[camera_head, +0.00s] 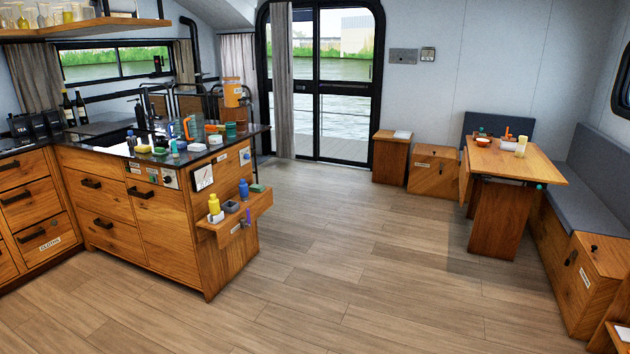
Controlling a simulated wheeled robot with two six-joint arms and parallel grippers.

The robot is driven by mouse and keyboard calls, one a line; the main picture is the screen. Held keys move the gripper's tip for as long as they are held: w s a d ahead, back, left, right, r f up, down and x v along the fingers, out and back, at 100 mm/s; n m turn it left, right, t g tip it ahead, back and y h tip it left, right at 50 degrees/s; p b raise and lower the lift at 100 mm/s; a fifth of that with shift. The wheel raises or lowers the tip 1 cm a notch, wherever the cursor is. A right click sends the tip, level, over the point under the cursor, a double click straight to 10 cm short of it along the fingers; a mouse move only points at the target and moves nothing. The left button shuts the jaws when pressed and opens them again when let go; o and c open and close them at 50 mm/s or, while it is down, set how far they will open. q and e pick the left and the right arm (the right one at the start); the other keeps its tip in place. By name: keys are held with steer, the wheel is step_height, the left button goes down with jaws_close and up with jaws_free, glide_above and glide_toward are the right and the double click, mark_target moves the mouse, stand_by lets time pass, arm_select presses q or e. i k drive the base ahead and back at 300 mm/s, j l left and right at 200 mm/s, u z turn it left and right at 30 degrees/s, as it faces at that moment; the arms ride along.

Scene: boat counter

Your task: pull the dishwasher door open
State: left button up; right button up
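The wooden kitchen counter with a dark top stands at the left. The dishwasher door is probably the tall wooden front panel (168,238) near the counter's right corner, with a dark bar handle (140,192) near its top. It looks shut, flush with the drawers beside it. Small labelled panels with a knob (170,178) sit just above it. No lettering that I can read marks it as the dishwasher. Neither of my grippers shows in the head view.
A small wooden shelf (234,222) with bottles juts from the counter's right end. Drawers (98,192) lie left of the panel. Open plank floor (330,260) spreads in front and to the right. A table (512,160) and bench (600,170) stand at the right.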

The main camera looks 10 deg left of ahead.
mark_target(163, 220)
steer(key=i+j+u, duration=0.2)
steer(key=i+u, duration=0.2)
steer(key=i, duration=0.25)
steer(key=i+u, duration=0.4)
steer(key=i, duration=0.2)
steer(key=i+l+u, duration=0.25)
steer(key=i+u, duration=0.15)
steer(key=i, duration=0.25)
